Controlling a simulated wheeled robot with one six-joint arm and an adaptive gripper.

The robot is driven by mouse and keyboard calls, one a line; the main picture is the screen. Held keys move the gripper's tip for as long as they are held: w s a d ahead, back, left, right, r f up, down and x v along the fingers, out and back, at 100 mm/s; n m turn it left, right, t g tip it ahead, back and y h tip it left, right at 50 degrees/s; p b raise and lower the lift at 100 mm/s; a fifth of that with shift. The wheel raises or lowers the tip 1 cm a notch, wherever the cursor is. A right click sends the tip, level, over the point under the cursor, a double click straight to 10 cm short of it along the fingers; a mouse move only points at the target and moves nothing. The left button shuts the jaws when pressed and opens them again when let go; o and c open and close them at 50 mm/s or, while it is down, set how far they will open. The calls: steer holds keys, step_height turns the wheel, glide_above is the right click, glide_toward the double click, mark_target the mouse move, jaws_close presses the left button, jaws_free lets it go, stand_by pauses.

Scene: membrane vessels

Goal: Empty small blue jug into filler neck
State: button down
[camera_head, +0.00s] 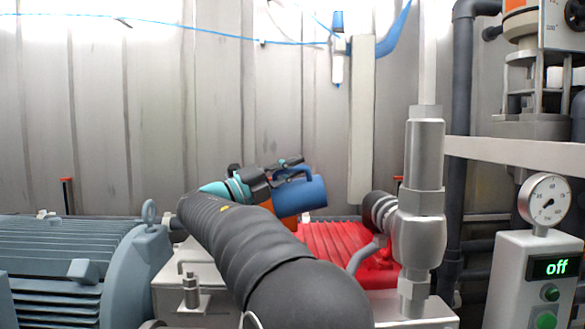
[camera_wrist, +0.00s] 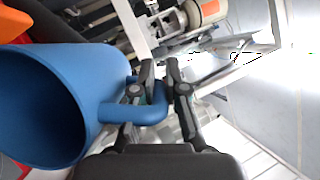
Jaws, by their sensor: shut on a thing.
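The small blue jug (camera_head: 303,194) is held in the air near the middle of the head view, tipped well over on its side. In the wrist view the jug (camera_wrist: 95,90) fills the left, with its wide mouth facing left and its inside in shadow; I cannot make out its contents. My gripper (camera_head: 277,172) is shut on the jug's handle, and in the wrist view its fingers (camera_wrist: 158,72) close around the handle. An orange part (camera_head: 284,212) shows just below and behind the jug, mostly hidden. I cannot tell whether it is the filler neck.
A red ribbed motor (camera_head: 335,240) is below right of the jug. A grey-blue motor (camera_head: 70,265) stands at left. A steel vertical fitting (camera_head: 420,230) and a gauge box reading "off" (camera_head: 540,275) stand at right. The wall area above the jug is open.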

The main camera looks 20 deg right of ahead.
steer(key=s+d+f+m+t+y, duration=0.1)
steer(key=d+m+y, duration=0.2)
steer(key=y, duration=0.6)
steer(key=s+d+f+m+t+y, duration=0.2)
steer(key=d+y, duration=0.3)
steer(key=y, duration=0.5)
steer(key=shift+s+d+f+m+t, duration=0.2)
steer(key=shift+s+d+m+t, duration=0.1)
steer(key=shift+m, duration=0.2)
